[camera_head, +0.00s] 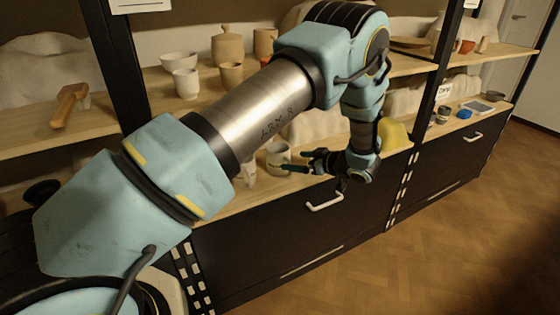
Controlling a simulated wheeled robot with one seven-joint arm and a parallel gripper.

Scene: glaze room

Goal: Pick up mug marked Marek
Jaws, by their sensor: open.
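A cream mug-like vessel (277,153) stands on the lower wooden shelf in the middle, partly hidden behind my arm and the gripper fingers. I cannot read a name on it, so I cannot tell if it is the mug marked Marek. My gripper (298,162) is at the front edge of that shelf, its fingers pointing left towards this vessel. The gripper is open. One finger overlaps the lower part of the vessel in the picture; I cannot tell whether they touch.
A pale piece (249,172) stands left of the vessel. A yellow object (393,134) is right of my gripper. The upper shelf holds a white bowl (178,62), a white cup (186,84) and a lidded jar (228,46). Black drawers (300,240) lie below; the wooden floor (450,255) is clear.

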